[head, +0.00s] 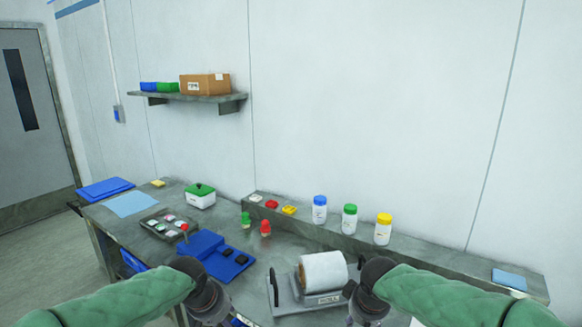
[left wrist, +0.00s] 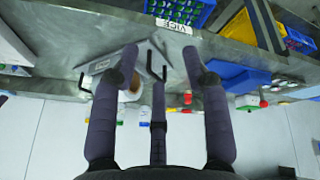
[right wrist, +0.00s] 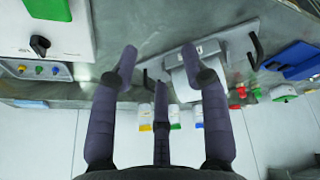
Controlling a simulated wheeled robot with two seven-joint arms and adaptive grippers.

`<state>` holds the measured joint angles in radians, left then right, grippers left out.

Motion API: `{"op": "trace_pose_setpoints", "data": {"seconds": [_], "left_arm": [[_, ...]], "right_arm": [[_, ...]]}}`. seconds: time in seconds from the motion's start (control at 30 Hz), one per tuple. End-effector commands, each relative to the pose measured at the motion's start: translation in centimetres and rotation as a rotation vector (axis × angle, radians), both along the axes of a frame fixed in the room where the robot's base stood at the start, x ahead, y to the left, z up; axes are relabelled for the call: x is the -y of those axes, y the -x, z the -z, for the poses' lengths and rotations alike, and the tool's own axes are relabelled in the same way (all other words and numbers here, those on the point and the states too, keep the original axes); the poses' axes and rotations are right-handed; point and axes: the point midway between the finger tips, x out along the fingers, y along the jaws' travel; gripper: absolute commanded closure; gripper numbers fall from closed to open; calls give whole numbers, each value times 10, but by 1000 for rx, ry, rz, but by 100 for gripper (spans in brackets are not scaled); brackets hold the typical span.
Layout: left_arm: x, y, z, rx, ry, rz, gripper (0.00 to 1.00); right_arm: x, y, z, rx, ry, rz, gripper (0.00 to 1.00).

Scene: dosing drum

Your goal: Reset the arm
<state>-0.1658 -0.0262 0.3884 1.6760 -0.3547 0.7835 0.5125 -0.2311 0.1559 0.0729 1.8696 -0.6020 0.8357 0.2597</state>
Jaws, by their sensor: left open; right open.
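My left gripper (head: 212,308) is at the bottom of the head view, left of the dosing drum. In the left wrist view its fingers (left wrist: 160,62) are spread with nothing between them. My right gripper (head: 368,306) is at the drum's right side; in the right wrist view its fingers (right wrist: 160,65) are also spread and empty. The white drum (head: 323,271) lies on a grey base with upright handles on the bench. In the head view both grippers are partly cut off or hidden by the forearms, and I cannot tell their exact clearance from the drum.
A blue tray (head: 224,264), small green (head: 245,219) and red (head: 265,228) bottles and a green-lidded box (head: 201,197) stand on the bench. Blue (head: 319,209), green (head: 349,219) and yellow-capped (head: 383,229) bottles stand on the back ledge. A shelf (head: 215,98) hangs above.

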Motion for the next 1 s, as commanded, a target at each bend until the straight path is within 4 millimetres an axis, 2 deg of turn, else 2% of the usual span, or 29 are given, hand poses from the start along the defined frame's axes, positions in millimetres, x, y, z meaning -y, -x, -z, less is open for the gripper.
{"op": "trace_pose_setpoints", "data": {"seconds": [0.03, 0.17, 0.27, 0.37, 0.47, 0.5, 0.6, 0.8, 0.9, 1.0], "left_arm": [[2, 0, 16, -13, 3, 9, 53], [10, 1, 54, -38, 19, 32, 53], [17, 3, 91, -62, 34, 52, 53], [25, 12, 144, -95, 58, 75, 53], [34, 28, 207, -135, 91, 93, 53], [38, 36, 231, -149, 104, 100, 53], [45, 61, 289, -186, 135, 105, 53], [56, 127, 388, -254, 182, 96, 53], [60, 164, 428, -286, 196, 86, 53], [62, 198, 456, -312, 202, 74, 53]], "right_arm": [[-3, 1, 17, -17, -11, -6, 53], [-14, 4, 56, -52, -49, -19, 53], [-23, 8, 94, -86, -90, -23, 53], [-34, 19, 147, -134, -145, -23, 53], [-47, 37, 209, -187, -217, -6, 53], [-51, 46, 233, -205, -246, 7, 53], [-61, 71, 289, -250, -313, 48, 53], [-73, 134, 386, -327, -415, 170, 53], [-75, 168, 424, -356, -445, 244, 53], [-75, 198, 453, -379, -458, 310, 53]]}}
